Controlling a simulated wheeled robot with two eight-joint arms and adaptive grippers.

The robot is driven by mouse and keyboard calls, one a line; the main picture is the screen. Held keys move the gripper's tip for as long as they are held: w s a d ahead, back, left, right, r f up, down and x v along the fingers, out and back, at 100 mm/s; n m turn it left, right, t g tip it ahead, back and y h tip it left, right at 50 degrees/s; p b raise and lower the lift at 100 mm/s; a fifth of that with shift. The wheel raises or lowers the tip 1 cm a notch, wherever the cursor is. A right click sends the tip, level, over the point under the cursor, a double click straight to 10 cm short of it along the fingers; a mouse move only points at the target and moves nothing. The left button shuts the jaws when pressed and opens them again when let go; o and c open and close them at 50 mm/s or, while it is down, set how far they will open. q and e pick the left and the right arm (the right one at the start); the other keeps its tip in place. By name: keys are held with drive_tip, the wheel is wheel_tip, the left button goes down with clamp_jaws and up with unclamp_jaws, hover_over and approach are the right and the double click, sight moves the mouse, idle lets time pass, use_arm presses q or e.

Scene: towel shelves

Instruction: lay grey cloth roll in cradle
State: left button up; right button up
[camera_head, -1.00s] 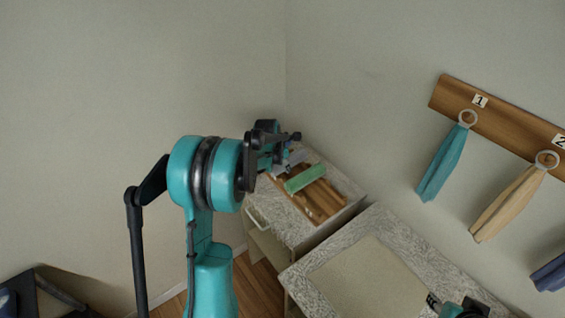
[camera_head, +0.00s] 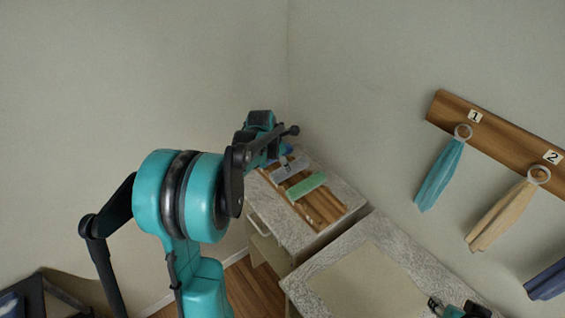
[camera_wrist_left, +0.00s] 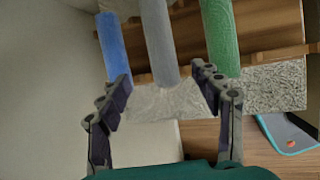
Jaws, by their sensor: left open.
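The grey cloth roll (camera_head: 290,168) lies on the slatted wooden cradle (camera_head: 321,208), between the blue roll (camera_head: 287,150) and the green roll (camera_head: 306,186). In the left wrist view the grey roll (camera_wrist_left: 157,40) runs between the blue roll (camera_wrist_left: 113,50) and the green roll (camera_wrist_left: 219,40), across the wooden slats (camera_wrist_left: 269,54). My left gripper (camera_wrist_left: 161,76) is open, its fingers spread on either side of the grey roll's near end, with no visible grip. My right gripper (camera_head: 437,305) is only partly seen at the bottom edge, its jaws unclear.
The cradle stands on a speckled cabinet top (camera_head: 283,226) against the wall corner. A second speckled counter (camera_head: 375,235) with a beige inset is at the right. Teal (camera_head: 438,176) and tan (camera_head: 500,214) cloths hang from a numbered wooden rail (camera_head: 489,125).

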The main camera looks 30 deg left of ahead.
use_arm(q)
drive_tip(key=s+d+r+m+t, duration=0.1)
drive_tip(key=s+d+r+m, duration=0.3)
drive_tip(key=s+d+m, duration=0.35)
drive_tip(key=s+d+r+m, duration=0.4)
drive_tip(key=s+d+m, duration=0.2)
drive_tip(key=d+m, duration=0.15)
drive_tip(key=s+d+f+m, duration=0.1)
drive_tip(key=s+d+m, duration=0.2)
drive_tip(key=s+m, duration=0.2)
drive_tip(key=s+d+f+m+t, duration=0.1)
drive_tip(key=s+d+f+m, duration=0.1)
drive_tip(key=s+m, duration=0.4)
drive_tip(key=d+m, duration=0.1)
drive_tip(key=m, duration=0.4)
drive_tip(key=shift+s+h, duration=0.15)
drive_tip(key=shift+h, duration=0.15)
